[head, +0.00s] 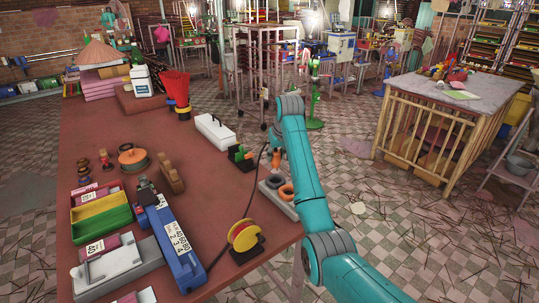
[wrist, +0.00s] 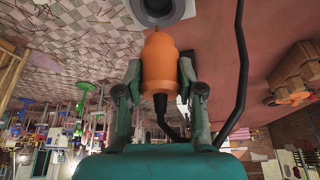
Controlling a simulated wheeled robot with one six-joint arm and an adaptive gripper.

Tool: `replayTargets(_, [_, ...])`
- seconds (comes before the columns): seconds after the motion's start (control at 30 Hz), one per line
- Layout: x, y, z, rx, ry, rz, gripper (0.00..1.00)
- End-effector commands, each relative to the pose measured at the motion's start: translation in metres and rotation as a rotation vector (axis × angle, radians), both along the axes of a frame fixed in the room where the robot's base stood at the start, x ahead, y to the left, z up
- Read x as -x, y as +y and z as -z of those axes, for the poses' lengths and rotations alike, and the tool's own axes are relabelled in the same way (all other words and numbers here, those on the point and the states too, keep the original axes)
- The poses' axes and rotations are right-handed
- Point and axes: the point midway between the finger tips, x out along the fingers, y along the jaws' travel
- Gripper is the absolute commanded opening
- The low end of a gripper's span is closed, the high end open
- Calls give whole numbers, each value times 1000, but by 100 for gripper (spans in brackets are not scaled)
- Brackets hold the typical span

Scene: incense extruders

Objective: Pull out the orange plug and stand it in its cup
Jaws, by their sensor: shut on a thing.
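The orange plug (wrist: 160,62) is between the two fingers of my gripper (wrist: 161,75), which is shut on it. In the wrist view its rounded end points to a grey round cup (wrist: 160,8), partly cut off by the top edge. A black cable (wrist: 239,70) runs beside the plug. In the head view the plug (head: 276,160) shows small under the end of my arm, above a pale block (head: 283,207) with a dark ring (head: 273,181) and an orange-rimmed cup (head: 286,191). I cannot tell the gap between plug and block. My arm hides part of the block.
On the red-brown table stand a blue device (head: 175,240), a yellow reel (head: 243,235), a white box (head: 215,132) and a green-black stand (head: 241,157) close to my gripper. Trays (head: 101,215) lie at the left. The table's right edge is near the block.

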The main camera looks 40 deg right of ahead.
Motion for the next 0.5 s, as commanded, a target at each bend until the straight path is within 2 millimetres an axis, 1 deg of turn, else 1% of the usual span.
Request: replayTargets(0.5, [0,1,40,0,1,-1,3])
